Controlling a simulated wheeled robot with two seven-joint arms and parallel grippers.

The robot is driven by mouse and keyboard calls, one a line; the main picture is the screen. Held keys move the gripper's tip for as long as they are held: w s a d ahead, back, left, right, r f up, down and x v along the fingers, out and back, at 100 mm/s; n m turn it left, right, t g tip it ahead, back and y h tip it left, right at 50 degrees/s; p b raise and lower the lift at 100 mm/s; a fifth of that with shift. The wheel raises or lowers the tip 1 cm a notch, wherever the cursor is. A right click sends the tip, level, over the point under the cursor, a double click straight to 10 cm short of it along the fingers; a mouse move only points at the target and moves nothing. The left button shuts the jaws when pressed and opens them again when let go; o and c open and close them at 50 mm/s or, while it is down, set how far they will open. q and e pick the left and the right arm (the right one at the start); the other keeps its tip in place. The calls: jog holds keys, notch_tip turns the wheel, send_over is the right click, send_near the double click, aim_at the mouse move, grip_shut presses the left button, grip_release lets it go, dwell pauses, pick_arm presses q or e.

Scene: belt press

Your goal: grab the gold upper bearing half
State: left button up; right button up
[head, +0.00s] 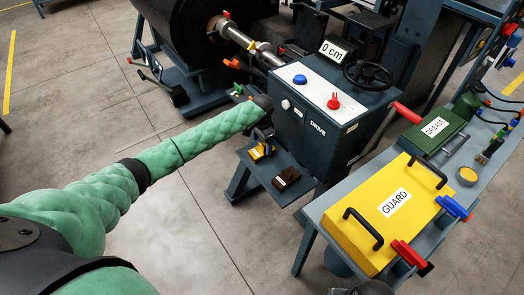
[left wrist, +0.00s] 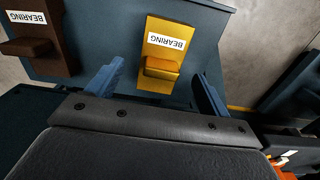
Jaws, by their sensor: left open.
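The gold upper bearing half (head: 256,153) lies on a small blue-grey shelf (head: 285,196) beside the drive cabinet. In the left wrist view the gold half (left wrist: 163,68) has a white BEARING label and a raised block. My left gripper (left wrist: 158,72) is open, with its two blue-grey fingers apart on either side of the gold half in that view. Nothing is held between them. In the head view my green left arm reaches to the shelf, and the gripper (head: 261,134) is small and partly hidden there. My right gripper is not clearly seen.
A dark brown bearing half (head: 287,178) sits on the same shelf, also labelled in the left wrist view (left wrist: 29,32). The drive cabinet (head: 333,115) stands close behind. A bench with a yellow guard (head: 388,210) is at the right. The floor at lower centre is clear.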

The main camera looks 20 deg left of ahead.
aim_at(262, 145)
pick_arm(q)
notch_tip(262, 145, down, 2)
jog(key=shift+f, duration=0.15)
jog(key=shift+a+f, duration=0.1)
jog(key=shift+f, duration=0.5)
jog(key=c, duration=1.5)
pick_arm(e)
jog(key=shift+s+d+r, duration=0.1)
jog(key=shift+d+r, duration=0.45)
jog(key=shift+r, duration=0.25)
pick_arm(q)
jog(key=shift+r, duration=0.1)
